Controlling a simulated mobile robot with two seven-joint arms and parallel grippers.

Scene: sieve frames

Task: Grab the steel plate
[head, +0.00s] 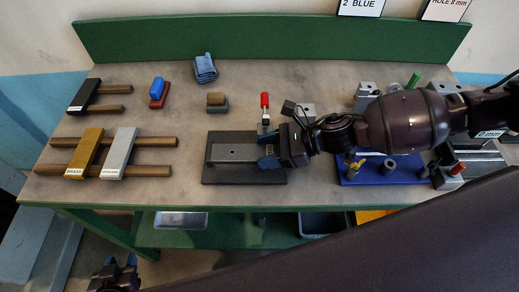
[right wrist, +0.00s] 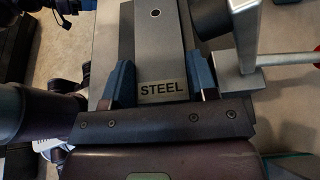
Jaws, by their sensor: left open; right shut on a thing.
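The steel plate (head: 230,153) is a long grey bar with a hole, lying flat in the dark fixture (head: 218,179) near the front of the bench. In the right wrist view the plate (right wrist: 157,50) shows its STEEL label between the blue fingers. My right gripper (head: 268,161) is shut on the labelled right end of the plate, one finger on each long side. My left gripper (head: 119,268) is open and empty, low in front of the bench, below its top.
A red-handled toggle clamp (head: 264,108) stands behind the fixture. Brass (head: 85,153), grey (head: 118,153) and black (head: 85,95) blocks lie on wooden bars at left. A blue base (head: 385,178) with posts is at right.

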